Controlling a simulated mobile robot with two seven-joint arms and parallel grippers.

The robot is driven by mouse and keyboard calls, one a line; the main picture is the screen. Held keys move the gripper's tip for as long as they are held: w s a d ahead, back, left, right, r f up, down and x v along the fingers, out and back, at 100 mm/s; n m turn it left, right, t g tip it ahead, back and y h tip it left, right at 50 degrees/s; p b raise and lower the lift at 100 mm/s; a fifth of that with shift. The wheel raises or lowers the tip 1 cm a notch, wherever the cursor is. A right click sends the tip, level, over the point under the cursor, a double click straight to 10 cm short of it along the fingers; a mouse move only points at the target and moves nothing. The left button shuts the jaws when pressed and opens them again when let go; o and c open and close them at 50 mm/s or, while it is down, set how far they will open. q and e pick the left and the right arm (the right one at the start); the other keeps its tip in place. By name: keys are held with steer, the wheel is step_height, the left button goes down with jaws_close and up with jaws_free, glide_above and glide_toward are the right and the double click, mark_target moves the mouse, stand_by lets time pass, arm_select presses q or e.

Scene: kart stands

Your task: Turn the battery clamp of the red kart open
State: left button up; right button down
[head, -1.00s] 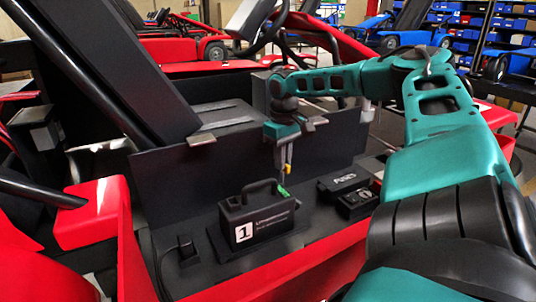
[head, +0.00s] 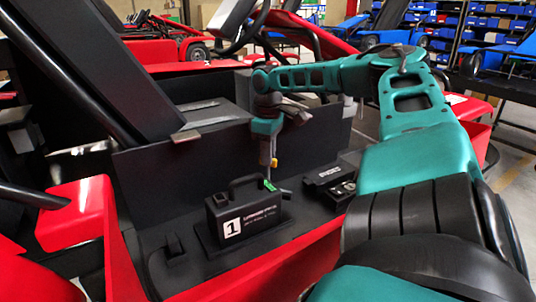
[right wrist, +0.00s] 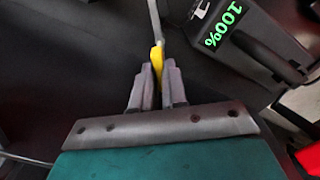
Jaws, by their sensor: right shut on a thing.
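The battery (head: 248,218) is a black box with a handle and a white "1" label, standing upright on the red kart's black floor. The battery clamp (head: 273,164) shows a yellow grip and a thin grey rod beside the battery's far right end. In the right wrist view the clamp's yellow grip (right wrist: 157,55) sits between my fingers, with the grey rod running up from it. My right gripper (head: 267,155) is shut on this grip; it also shows in the right wrist view (right wrist: 157,85). The clamp's lower end is partly hidden. My left gripper is not in view.
A black fuse box (head: 328,172) sits right of the battery. A black upright panel (head: 180,165) stands behind the clamp. The battery's green "100%" display (right wrist: 222,26) is close to my fingers. The red kart side (head: 245,268) borders the near edge.

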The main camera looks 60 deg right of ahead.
steer(key=shift+w+r, duration=0.1)
stand_by(0.3)
steer(key=c, duration=1.2)
jaws_free()
steer(key=shift+o, duration=0.2)
step_height(320, 180, up, 13)
steer(key=p, duration=0.1)
